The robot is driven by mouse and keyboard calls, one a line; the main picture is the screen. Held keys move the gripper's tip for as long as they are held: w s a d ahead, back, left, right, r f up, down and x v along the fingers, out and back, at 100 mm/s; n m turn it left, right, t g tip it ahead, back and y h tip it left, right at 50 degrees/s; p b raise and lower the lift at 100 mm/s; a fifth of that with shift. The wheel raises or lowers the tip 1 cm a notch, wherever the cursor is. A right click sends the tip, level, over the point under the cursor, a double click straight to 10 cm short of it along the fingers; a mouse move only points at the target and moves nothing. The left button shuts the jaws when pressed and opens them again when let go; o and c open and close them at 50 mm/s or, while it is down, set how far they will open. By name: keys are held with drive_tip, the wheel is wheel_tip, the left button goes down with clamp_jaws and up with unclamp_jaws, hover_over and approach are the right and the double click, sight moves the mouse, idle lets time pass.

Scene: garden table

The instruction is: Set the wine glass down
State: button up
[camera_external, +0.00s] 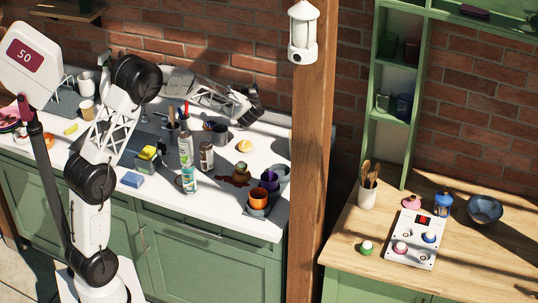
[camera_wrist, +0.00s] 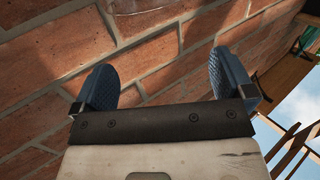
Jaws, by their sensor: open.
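I cannot make out a wine glass in either view. My gripper (camera_external: 252,106) is at the end of my arm, above the back of the white counter (camera_external: 262,148) and close to the brick wall. A dark purple cup (camera_external: 270,180) and an orange cup (camera_external: 258,197) stand at the counter's right front, below my gripper.
Bottles (camera_external: 186,150) and a can (camera_external: 206,155) stand mid-counter near a brown spill (camera_external: 234,181). A blue sponge (camera_external: 132,180) lies at the front edge. A wooden post (camera_external: 312,150) separates this counter from a wooden one (camera_external: 470,262) with a button panel (camera_external: 418,251) and bowl (camera_external: 485,210).

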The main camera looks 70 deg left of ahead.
drive_tip(key=s+d+r+m+t+h, duration=0.1)
drive_tip(key=d+r+m+t+h, duration=0.35)
drive_tip(key=d, duration=0.95)
drive_tip(key=s+d+r+m+t+h, duration=0.1)
drive_tip(key=d+r+m+t+h, duration=0.4)
drive_tip(key=d, duration=0.9)
drive_tip(key=s+d+r+g+h, duration=0.1)
drive_tip(key=s+d+h, duration=0.4)
drive_tip(key=d, duration=0.4)
drive_tip(key=s+d+f+m+g+h, duration=0.1)
drive_tip(key=s+d+m+g, duration=0.1)
drive_tip(key=s+d, duration=0.5)
drive_tip(key=s+d+f+m+g+h, duration=0.15)
drive_tip(key=s+d, duration=0.25)
drive_tip(key=s, duration=0.7)
drive_tip(key=s+d+f+m+g+h, duration=0.1)
drive_tip(key=s+d+f+m+g, duration=0.15)
drive_tip(key=s+d, duration=0.45)
drive_tip(key=s+f+g+y, duration=0.1)
drive_tip(key=s+f+g, duration=0.1)
drive_tip(key=s, duration=1.2)
drive_tip(key=shift+s+a+f+g, duration=0.15)
drive_tip(key=shift+s+a+g, duration=0.25)
drive_tip(key=shift+g, duration=0.35)
